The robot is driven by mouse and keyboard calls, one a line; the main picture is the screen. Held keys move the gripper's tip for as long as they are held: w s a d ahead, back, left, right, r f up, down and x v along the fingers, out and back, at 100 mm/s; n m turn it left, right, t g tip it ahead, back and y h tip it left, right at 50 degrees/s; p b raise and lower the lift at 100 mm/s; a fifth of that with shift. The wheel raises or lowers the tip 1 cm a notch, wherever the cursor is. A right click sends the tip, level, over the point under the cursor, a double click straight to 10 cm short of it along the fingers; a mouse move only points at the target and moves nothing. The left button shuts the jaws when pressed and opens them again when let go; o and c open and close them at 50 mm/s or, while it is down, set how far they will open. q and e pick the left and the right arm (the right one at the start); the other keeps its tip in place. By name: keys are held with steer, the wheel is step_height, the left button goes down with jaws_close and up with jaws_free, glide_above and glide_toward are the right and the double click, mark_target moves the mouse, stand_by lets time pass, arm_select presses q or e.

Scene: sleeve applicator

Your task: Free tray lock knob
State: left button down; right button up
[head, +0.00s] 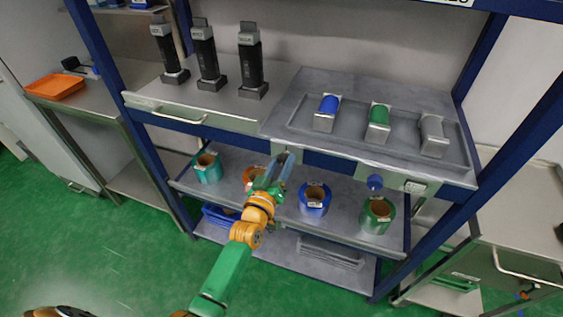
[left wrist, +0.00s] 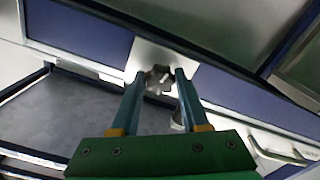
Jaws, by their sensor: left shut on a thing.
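A grey lobed knob (left wrist: 158,76) sits on a bright metal plate (left wrist: 148,52) on the blue front rail of the shelf. My left gripper (left wrist: 158,80) is shut on the knob, one finger on each side. In the head view my left gripper (head: 282,160) reaches up to the rail's front, just below the front left corner of the grey tray (head: 290,112), and hides the knob there. The tray carries a blue, a green and a grey roll-like piece. My right gripper is not in view.
A blue round knob (head: 375,182) sticks out of the rail's front at right. On the shelf below stand a teal roll (head: 208,168), an orange roll (head: 252,178), a blue roll (head: 314,199) and a green roll (head: 377,215). Black upright devices (head: 251,62) stand back left.

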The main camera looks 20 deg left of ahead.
arm_select(q)
steer(key=shift+r+n, duration=0.1)
steer(key=shift+n, duration=0.9)
steer(key=shift+c, duration=2)
jaws_free()
steer(key=shift+s, duration=0.1)
steer(key=s, duration=0.6)
steer(key=shift+s+a, duration=0.15)
steer(key=shift+s, duration=0.25)
